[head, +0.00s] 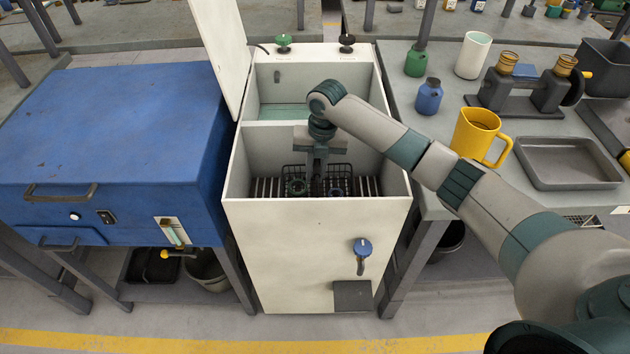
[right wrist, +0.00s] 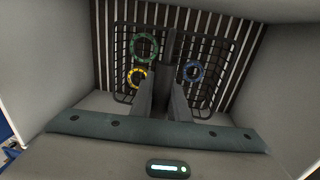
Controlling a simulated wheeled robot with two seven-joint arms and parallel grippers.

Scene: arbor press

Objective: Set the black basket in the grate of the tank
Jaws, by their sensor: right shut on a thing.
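The white tank (head: 318,240) stands in the middle with its lid raised. My right gripper (head: 318,172) reaches down into its front compartment. It is shut on the upright handle (right wrist: 171,48) of the black basket (head: 345,172). The basket is a wire mesh tray holding a green ring (right wrist: 144,47), a yellow ring (right wrist: 137,77) and a blue ring (right wrist: 193,72). The slatted grate (head: 367,186) shows on both sides of the basket, and its slats (right wrist: 105,40) lie beneath it in the right wrist view. I cannot tell whether the basket touches the grate. My left gripper is out of view.
A blue cabinet (head: 110,130) stands close on the left. On the right, a bench carries a yellow jug (head: 474,132), a grey tray (head: 568,163), a blue bottle (head: 429,97) and a white cup (head: 472,55). The tank walls closely surround my gripper.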

